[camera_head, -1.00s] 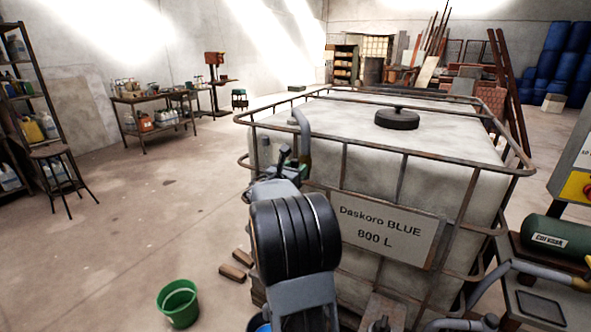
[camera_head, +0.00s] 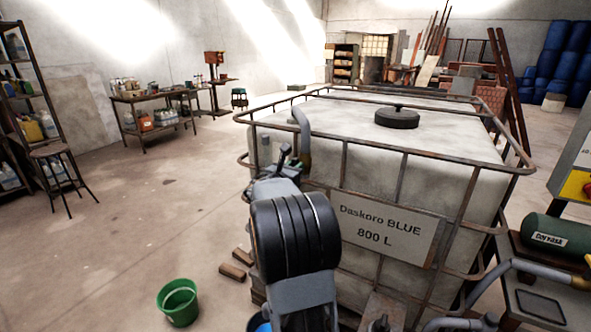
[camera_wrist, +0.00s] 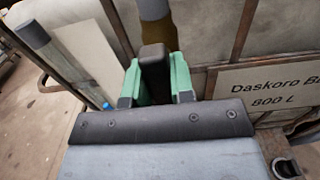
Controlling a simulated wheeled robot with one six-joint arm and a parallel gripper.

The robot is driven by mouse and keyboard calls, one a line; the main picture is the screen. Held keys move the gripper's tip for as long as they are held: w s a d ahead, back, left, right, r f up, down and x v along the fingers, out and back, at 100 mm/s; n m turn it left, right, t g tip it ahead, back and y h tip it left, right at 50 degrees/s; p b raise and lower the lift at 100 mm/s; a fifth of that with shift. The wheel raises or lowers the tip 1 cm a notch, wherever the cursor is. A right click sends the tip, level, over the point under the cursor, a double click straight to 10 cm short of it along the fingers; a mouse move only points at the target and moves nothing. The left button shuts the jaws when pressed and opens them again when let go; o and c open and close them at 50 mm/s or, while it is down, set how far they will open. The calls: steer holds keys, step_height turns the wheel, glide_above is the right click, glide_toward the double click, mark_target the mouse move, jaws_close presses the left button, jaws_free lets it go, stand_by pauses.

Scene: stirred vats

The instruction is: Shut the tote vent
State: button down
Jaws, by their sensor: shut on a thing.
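The white caged tote (camera_head: 345,182) stands in front of me, with a sign reading "Daskoro BLUE 800 L" (camera_head: 385,232). A bent grey pipe (camera_head: 302,124) rises at its near left corner; its brownish lower part (camera_wrist: 161,35) shows in the wrist view. My gripper (camera_wrist: 156,71) is at this corner, its green fingers shut on a dark upright handle (camera_wrist: 154,55) in front of the pipe. The handle's lower end is hidden by my gripper. I cannot tell from the frames how far the vent is open.
A rusty cage rail (camera_head: 400,152) runs around the tote's top, close to my gripper. A black round lid (camera_head: 397,118) sits on top. A green bucket (camera_head: 178,303) stands on the floor at left. The floor (camera_head: 130,210) beyond it is clear.

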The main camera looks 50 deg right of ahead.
steer(key=shift+f+b, duration=0.15)
steer(key=shift+b, duration=0.15)
steer(key=m+b, duration=0.2)
steer(key=b, duration=0.1)
steer(key=shift+f, duration=0.25)
steer(key=m+b, duration=0.2)
steer(key=b, duration=0.1)
steer(key=m+b, duration=0.2)
steer(key=b, duration=0.1)
steer(key=m+b, duration=0.2)
steer(key=b, duration=0.1)
steer(key=shift+s+f+b, duration=0.15)
steer(key=shift+s+b, duration=0.1)
steer(key=shift+b, duration=0.15)
steer(key=m+b, duration=0.5)
steer(key=b, duration=0.1)
steer(key=shift+s+m, duration=0.1)
steer(key=shift+m, duration=0.2)
steer(key=m+b, duration=0.4)
steer(key=shift+d, duration=0.1)
steer(key=c, duration=1)
jaws_free()
